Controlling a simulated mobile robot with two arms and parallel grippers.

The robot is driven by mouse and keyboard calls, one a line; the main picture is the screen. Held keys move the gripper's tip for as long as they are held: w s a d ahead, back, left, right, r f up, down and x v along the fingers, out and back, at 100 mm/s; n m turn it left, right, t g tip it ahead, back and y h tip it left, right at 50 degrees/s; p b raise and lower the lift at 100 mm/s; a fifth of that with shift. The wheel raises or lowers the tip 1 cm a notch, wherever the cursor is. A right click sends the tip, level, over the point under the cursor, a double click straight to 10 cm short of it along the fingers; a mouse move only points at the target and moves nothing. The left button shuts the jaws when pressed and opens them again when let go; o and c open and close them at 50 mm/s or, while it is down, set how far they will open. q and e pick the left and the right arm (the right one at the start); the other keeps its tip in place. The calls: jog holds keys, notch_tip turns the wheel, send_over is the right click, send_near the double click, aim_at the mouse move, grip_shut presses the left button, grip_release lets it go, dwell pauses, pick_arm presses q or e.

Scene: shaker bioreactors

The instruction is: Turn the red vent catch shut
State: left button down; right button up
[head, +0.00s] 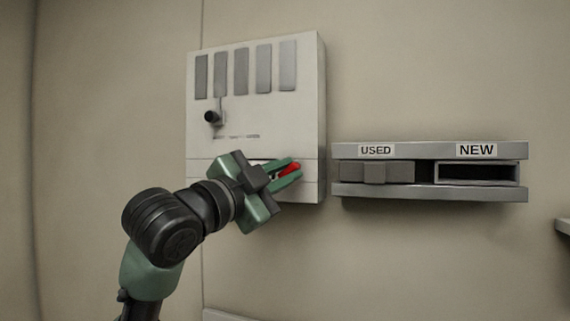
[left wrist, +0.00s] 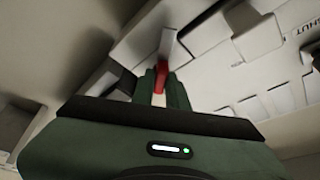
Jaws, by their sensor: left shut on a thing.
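The red vent catch (head: 290,169) is on the lower part of the pale wall box (head: 308,110), near its right side. My left gripper (head: 287,174) is at the catch, with its green fingers on either side of the red part, shut on it. In the left wrist view the red catch (left wrist: 161,76) shows between the fingertips (left wrist: 162,84). The fingers hide part of the catch, and I cannot tell its exact angle. Lettering that reads "SHUT" (left wrist: 302,24) shows at the upper right of the wrist view. My right gripper is not in view.
The box has several grey vertical slots (head: 243,70) and a black knob (head: 211,117) above the catch. To the right, a wall shelf (head: 430,151) has a "USED" side holding a grey block (head: 374,173) and a "NEW" side with an open-fronted tray (head: 477,183).

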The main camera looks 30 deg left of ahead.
pick_arm(q)
jog(key=m+p, duration=0.1)
jog(key=m, duration=0.1)
jog(key=m+g+p, duration=0.1)
jog(key=p, duration=0.1)
jog(key=m+g+p, duration=0.1)
jog(key=m+p, duration=0.1)
jog(key=shift+r+m+h, duration=0.25)
jog(key=shift+m+h, duration=0.05)
jog(key=shift+h, duration=0.1)
jog(key=shift+f+m+g+p, duration=0.2)
jog(key=shift+m+g+p, duration=0.2)
jog(key=shift+m+p, duration=0.8)
jog(key=shift+f, duration=0.1)
jog(key=c, duration=1.4)
grip_release()
jog(key=shift+c, duration=0.2)
jog(key=shift+s, duration=0.1)
